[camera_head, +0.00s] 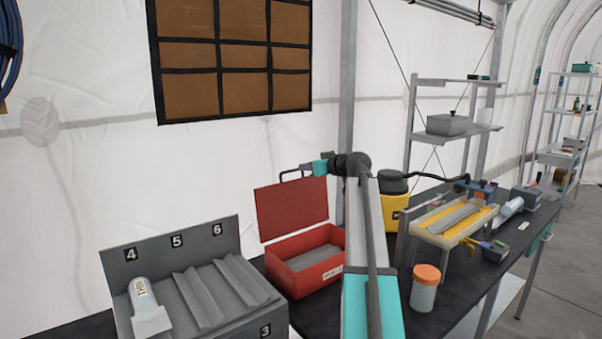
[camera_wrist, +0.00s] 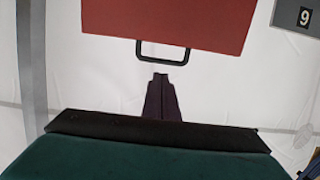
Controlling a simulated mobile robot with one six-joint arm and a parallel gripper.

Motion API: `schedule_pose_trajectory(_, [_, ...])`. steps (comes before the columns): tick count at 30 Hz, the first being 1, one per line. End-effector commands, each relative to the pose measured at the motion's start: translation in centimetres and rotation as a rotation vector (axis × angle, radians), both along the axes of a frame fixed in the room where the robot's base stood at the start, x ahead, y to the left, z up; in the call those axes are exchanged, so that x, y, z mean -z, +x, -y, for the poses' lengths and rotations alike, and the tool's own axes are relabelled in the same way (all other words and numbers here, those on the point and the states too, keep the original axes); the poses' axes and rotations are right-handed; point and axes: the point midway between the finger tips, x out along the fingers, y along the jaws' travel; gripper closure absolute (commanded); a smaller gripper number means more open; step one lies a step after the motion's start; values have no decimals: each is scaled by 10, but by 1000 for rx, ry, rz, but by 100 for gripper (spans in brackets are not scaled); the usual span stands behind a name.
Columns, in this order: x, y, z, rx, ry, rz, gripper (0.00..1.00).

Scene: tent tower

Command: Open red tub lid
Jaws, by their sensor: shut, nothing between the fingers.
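The red tub (camera_head: 328,272) sits on the dark bench in the head view, its grey inside showing. Its red lid (camera_head: 292,207) stands raised, roughly upright, at the tub's back edge. The lid also fills the top of the wrist view (camera_wrist: 170,20), with its black handle (camera_wrist: 162,58) at the edge nearest my gripper. My gripper (camera_wrist: 161,78) is shut and empty, its dark fingertips just short of the handle in that picture. In the head view my gripper (camera_head: 305,171) is just above the lid's top right, near the handle. I cannot tell whether they touch.
A grey numbered rack (camera_head: 185,280) with a white bottle (camera_head: 144,297) stands left of the tub. The white tent wall is close behind.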

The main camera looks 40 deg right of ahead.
Motion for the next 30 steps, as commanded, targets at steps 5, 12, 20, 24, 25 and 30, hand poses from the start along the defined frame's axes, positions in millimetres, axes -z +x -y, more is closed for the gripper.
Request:
schedule_pose_trajectory(5, [-8,-30,0,1,0,1,100])
schedule_pose_trajectory(12, [-20,-62,-1,0,0,0,100])
schedule_pose_trajectory(20, [-28,-79,-1,-2,1,-1,100])
schedule_pose_trajectory(24, [-29,-80,-1,-3,1,-1,100])
schedule_pose_trajectory(25, [-30,-80,-1,-3,1,-1,100])
schedule_pose_trajectory(30, [-30,-79,-2,-4,1,-1,100])
